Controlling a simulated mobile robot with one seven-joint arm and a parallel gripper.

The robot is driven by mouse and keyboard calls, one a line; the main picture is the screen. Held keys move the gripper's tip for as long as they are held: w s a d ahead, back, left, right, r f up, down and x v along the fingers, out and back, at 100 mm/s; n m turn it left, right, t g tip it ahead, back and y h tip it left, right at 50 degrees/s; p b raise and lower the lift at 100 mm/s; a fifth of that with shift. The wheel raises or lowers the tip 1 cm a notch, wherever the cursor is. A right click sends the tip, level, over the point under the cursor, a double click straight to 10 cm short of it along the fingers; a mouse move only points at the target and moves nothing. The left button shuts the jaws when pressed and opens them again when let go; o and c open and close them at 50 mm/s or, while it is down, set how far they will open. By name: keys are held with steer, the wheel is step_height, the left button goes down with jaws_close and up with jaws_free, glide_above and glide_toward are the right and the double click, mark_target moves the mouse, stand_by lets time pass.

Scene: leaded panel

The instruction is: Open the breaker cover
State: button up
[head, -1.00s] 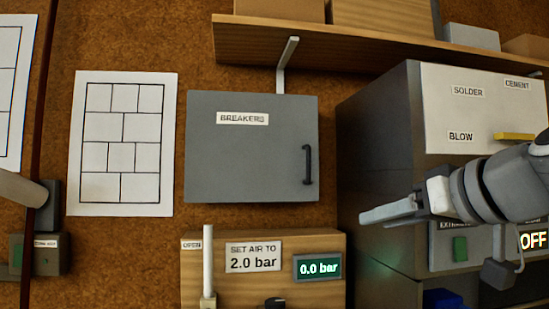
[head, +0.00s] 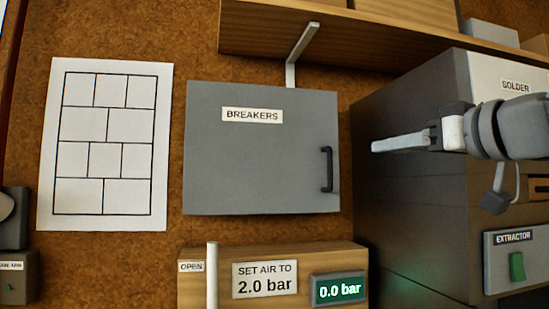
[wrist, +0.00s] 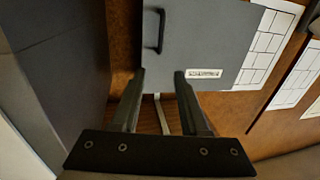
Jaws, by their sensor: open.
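The breaker cover (head: 250,165) is a grey square door labelled BREAKERS, flat and shut on the brown wall in the head view. Its black bar handle (head: 327,169) stands upright near the right edge. My gripper (head: 374,146) is to the right of the handle in the picture, apart from it, and its fingers point left. In the wrist view the cover (wrist: 200,40) fills the upper middle, turned over, with the handle (wrist: 154,31) at upper left. My gripper (wrist: 160,75) shows there with two dark fingers apart and nothing between them.
A grey cabinet (head: 410,210) stands right of the cover, close to my arm. A wooden shelf (head: 260,40) on a white bracket (head: 297,55) runs above. A wooden air box (head: 220,260) with a 0.0 bar display (head: 340,289) is below. A paper grid (head: 105,145) hangs left.

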mark_target(331, 157)
steer(key=p+x, duration=0.4)
steer(key=x, duration=1.2)
steer(key=shift+w+a+p, duration=0.15)
steer(key=shift+w+p, duration=0.1)
steer(key=shift+p, duration=0.1)
steer(key=shift+c, duration=0.2)
jaws_close()
stand_by(0.4)
